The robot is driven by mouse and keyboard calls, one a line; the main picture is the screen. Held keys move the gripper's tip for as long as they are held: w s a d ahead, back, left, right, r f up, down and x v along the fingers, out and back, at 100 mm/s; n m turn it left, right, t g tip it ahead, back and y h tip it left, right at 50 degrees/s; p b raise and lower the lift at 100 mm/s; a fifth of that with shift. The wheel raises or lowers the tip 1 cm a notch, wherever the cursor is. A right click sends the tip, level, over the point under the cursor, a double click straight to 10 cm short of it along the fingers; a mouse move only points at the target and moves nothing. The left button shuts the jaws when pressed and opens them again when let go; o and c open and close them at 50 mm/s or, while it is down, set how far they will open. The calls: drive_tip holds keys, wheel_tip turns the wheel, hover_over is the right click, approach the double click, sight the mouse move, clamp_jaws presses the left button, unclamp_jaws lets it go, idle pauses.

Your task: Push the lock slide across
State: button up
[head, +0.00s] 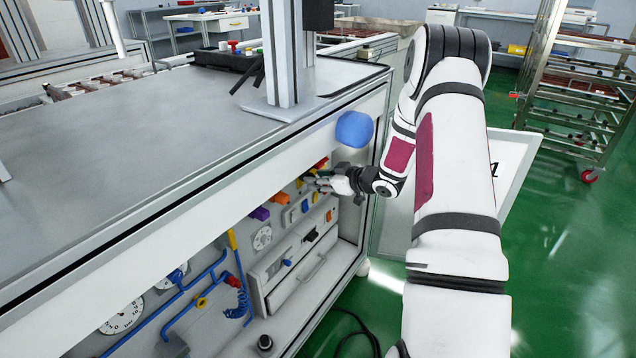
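My gripper (312,181) is at the front panel (210,296) of the grey cabinet, with its fingers pointing left toward a row of small coloured parts. A red part (321,163) is just above the fingers, and a small yellow part (299,184) is by their tips. An orange block (280,198) and a purple block (260,214) are farther left. I cannot tell which of these is the lock slide, or whether the fingers touch any of them. The fingers are too small to show whether they are open or shut.
A blue rounded thing (354,129) is at the cabinet's upper front edge, above my gripper. Blue pipes (190,298), round dials (124,314) and a drawer unit (298,277) fill the lower panel. An open white door (485,190) is behind my arm.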

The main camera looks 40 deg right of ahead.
drive_tip(key=shift+w, duration=0.3)
drive_tip(key=shift+a, duration=0.1)
clamp_jaws()
drive_tip(key=shift+w+d+p, duration=0.3)
drive_tip(key=shift+d+p, duration=0.15)
drive_tip(key=shift+d, duration=0.4)
drive_tip(key=shift+w+d+p, duration=0.25)
drive_tip(key=shift+d+p, duration=0.15)
drive_tip(key=shift+d, duration=0.4)
unclamp_jaws()
drive_tip(key=shift+d, duration=0.1)
drive_tip(key=shift+s, duration=0.1)
drive_tip(key=v, duration=1.1)
drive_tip(key=shift+s, duration=0.35)
